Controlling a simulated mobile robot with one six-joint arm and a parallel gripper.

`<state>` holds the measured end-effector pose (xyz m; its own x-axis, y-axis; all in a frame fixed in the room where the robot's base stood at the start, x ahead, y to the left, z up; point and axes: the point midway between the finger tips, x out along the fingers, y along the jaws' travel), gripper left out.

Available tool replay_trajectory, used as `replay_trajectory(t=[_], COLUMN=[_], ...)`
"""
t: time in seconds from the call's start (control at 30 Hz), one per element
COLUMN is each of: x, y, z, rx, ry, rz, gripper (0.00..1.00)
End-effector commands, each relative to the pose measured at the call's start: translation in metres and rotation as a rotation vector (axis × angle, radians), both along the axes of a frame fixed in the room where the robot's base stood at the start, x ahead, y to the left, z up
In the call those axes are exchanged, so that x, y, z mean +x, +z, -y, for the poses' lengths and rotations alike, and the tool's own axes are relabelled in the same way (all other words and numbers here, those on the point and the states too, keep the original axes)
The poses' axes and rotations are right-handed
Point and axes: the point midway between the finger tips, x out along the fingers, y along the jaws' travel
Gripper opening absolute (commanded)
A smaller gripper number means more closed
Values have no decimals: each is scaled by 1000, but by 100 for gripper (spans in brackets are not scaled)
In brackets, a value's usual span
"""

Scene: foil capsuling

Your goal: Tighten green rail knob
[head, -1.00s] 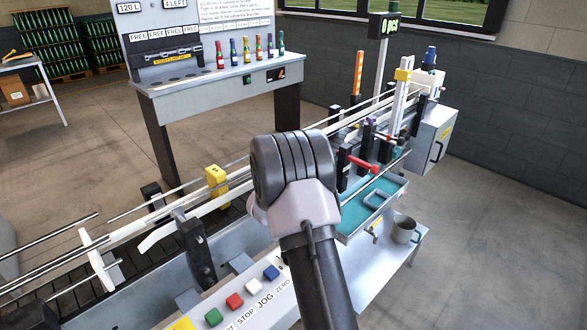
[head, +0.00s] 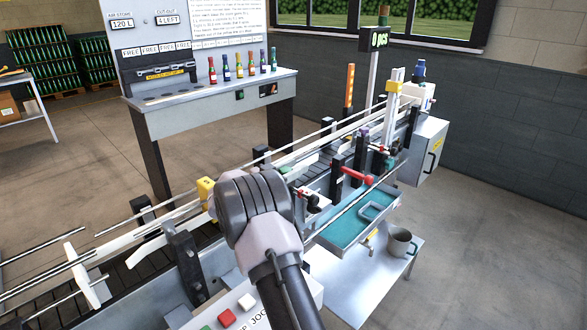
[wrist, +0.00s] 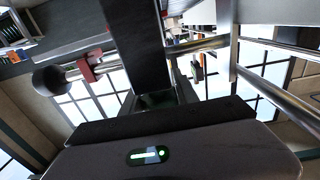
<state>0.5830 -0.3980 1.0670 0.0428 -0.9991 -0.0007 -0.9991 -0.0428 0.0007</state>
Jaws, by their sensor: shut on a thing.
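My gripper shows in the wrist view (wrist: 155,100), with its dark body across the bottom. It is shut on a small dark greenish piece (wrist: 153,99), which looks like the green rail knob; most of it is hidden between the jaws. In the head view my grey wrist stands over the conveyor's near side and hides the jaws and the knob. The guide rails (head: 165,221) of the conveyor run from lower left to upper right behind my wrist. A yellow block (head: 205,188) on the rails is just left of my wrist.
A black clamp with a red part (head: 311,197) sits close right of my wrist. A red handle (head: 356,176) and a teal-lined tray (head: 345,226) are farther right. A grey mug (head: 400,243) stands on the side table. A button panel (head: 235,312) lies below my arm.

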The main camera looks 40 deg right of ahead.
Motion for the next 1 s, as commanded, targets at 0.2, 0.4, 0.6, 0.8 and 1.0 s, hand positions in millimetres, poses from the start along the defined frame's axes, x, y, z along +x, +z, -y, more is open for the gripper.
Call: replay_trajectory(t=[0.2, 0.4, 0.6, 0.8, 1.0], x=[0, 0, 0, 0, 0], y=[2, 3, 2, 3, 43], z=[0, 1, 1, 0, 1], rx=[-3, -4, -3, -2, -4], ry=[-3, -3, -3, -3, -3], rz=[2, 2, 2, 1, 4], gripper=[0, 42, 58, 58, 58])
